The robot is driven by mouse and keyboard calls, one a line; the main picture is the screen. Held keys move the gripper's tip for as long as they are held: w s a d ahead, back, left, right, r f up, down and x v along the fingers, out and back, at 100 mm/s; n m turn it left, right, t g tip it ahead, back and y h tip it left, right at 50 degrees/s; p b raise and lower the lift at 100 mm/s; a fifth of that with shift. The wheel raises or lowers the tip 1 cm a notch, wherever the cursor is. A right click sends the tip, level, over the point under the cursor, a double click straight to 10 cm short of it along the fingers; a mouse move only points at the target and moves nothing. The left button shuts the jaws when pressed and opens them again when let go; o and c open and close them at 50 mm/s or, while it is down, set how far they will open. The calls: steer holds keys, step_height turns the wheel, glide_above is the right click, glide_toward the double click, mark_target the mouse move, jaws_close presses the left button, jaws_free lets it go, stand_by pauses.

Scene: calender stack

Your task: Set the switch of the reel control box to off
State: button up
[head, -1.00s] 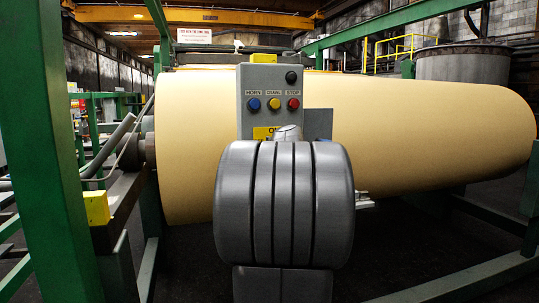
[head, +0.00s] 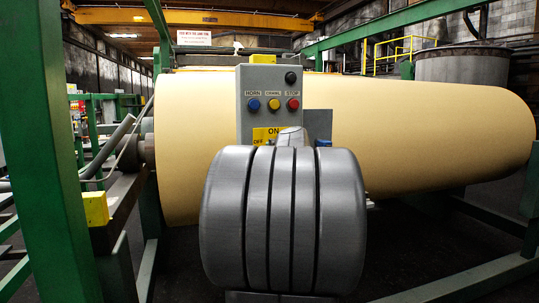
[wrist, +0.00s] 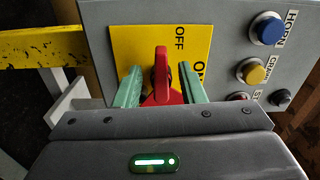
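The grey reel control box (head: 255,95) stands in front of the big roll in the head view. Its yellow plate reads ON at the top and OFF at the left; the switch is hidden there behind my arm. In the wrist view the red switch (wrist: 162,72) sits on the yellow plate (wrist: 130,48), its handle upright in the picture, with OFF just to its upper right and ON to its right. I cannot tell its exact setting. My gripper (wrist: 161,86) is open, its green fingers on either side of the red handle, with gaps visible on both sides.
Blue (head: 253,104), yellow (head: 273,104) and red (head: 293,103) buttons and a black knob (head: 291,78) sit above the switch. The large cream roll (head: 430,130) is behind the box. A green post (head: 45,150) stands at left.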

steer(key=v, duration=1.1)
steer(key=shift+b, duration=0.35)
steer(key=shift+w+a, duration=0.1)
steer(key=shift+w, duration=0.05)
steer(key=p+x, duration=0.1)
steer(key=x, duration=1.2)
steer(key=shift+w+a, duration=0.1)
steer(key=shift+w, duration=0.25)
steer(key=shift+s, duration=0.15)
